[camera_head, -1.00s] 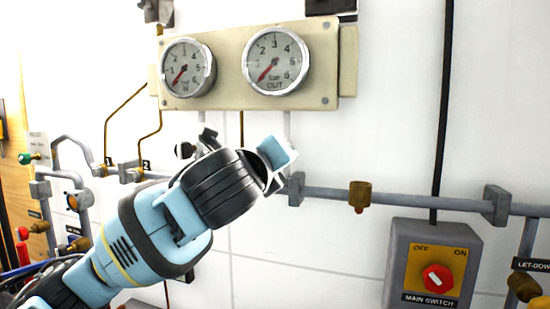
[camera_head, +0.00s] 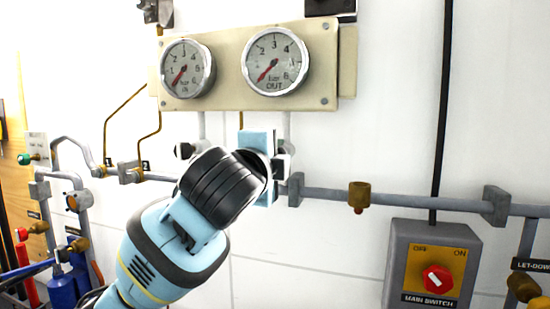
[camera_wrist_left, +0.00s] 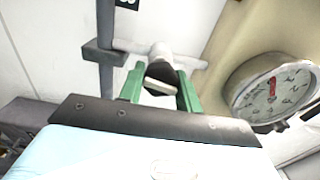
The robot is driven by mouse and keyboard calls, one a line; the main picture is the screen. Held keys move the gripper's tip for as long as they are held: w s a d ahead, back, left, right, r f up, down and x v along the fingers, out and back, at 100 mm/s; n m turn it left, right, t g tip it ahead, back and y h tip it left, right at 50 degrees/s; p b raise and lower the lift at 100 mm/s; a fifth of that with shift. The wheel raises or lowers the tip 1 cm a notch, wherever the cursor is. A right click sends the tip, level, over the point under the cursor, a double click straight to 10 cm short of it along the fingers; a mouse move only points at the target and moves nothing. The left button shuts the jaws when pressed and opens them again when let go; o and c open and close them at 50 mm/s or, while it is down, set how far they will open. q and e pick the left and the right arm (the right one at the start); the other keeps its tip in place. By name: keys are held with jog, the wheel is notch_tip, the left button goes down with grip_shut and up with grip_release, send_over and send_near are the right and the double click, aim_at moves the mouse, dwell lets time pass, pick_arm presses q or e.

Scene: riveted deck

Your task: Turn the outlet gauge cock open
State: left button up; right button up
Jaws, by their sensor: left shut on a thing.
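The outlet gauge (camera_head: 276,61), marked OUT, is right of the inlet gauge (camera_head: 187,68) on a cream panel; its needle points lower left. The outlet gauge cock (camera_head: 285,149) sits on the white pipe below it, largely hidden by my wrist. In the left wrist view the cock's dark handle (camera_wrist_left: 161,73) stands in front of a white pipe fitting. My left gripper (camera_wrist_left: 160,92) is shut on this handle, one green finger on each side. In the head view its fingers are hidden behind the light blue palm. My right gripper is not in view.
The inlet gauge cock (camera_head: 185,150) is just left of my wrist. A grey horizontal pipe (camera_head: 325,194) with a brass fitting (camera_head: 359,196) runs right. The main switch box (camera_head: 432,265) is at lower right. Several pipes and valves crowd the left.

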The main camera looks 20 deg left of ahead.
pick_arm(q)
jog(key=shift+n, duration=0.9)
jog(key=o, duration=1)
jog(key=shift+s, duration=0.1)
jog(key=s, duration=0.7)
jog(key=shift+s+a, duration=0.15)
jog(key=shift+s, duration=0.2)
